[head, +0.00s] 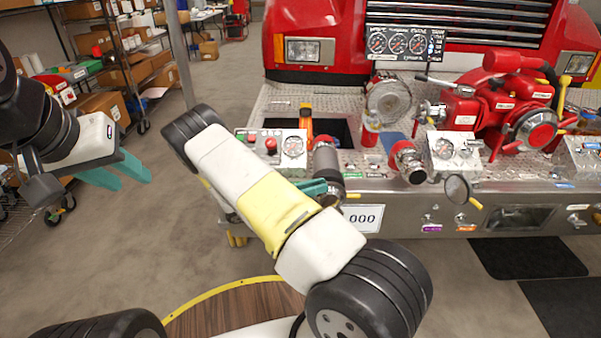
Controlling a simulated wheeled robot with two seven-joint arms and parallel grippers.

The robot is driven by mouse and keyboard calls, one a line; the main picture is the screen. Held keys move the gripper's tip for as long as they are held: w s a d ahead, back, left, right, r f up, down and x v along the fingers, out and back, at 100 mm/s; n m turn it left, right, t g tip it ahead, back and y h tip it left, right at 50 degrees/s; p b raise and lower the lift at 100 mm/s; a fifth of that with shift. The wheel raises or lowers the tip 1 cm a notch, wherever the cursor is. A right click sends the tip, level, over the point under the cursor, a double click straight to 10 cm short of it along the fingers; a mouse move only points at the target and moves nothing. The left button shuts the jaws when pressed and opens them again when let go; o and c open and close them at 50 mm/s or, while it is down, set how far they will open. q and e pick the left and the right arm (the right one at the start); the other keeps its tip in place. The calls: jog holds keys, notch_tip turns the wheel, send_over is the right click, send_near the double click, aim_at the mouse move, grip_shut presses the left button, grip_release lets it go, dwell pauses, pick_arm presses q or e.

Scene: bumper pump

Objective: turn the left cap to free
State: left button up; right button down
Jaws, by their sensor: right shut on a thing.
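The left cap (327,160) is a grey metal cylinder behind a red ring, on an outlet at the truck's front bumper. My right gripper (318,187) is at the lower end of this cap, with a teal finger showing. It is shut on the cap, though my own white and yellow arm hides much of the grip. A second, similar cap (414,173) with a red ring sits to the right, untouched. My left gripper (122,177) hangs at the left, away from the truck. Its two teal fingers are apart and nothing is between them.
The bumper deck carries a gauge panel (293,145) left of the left cap, another gauge box (455,149) and a red pump (500,108) on the right. A round mirror-like disc (457,188) sticks out in front. Shelves with boxes (130,65) stand at the left.

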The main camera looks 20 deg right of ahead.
jog(key=shift+a+f+h, duration=0.1)
jog(key=shift+a+h, duration=0.05)
jog(key=shift+h, duration=0.15)
jog(key=c, duration=1.3)
grip_release()
jog(key=v, duration=0.8)
jog(key=shift+w, duration=0.1)
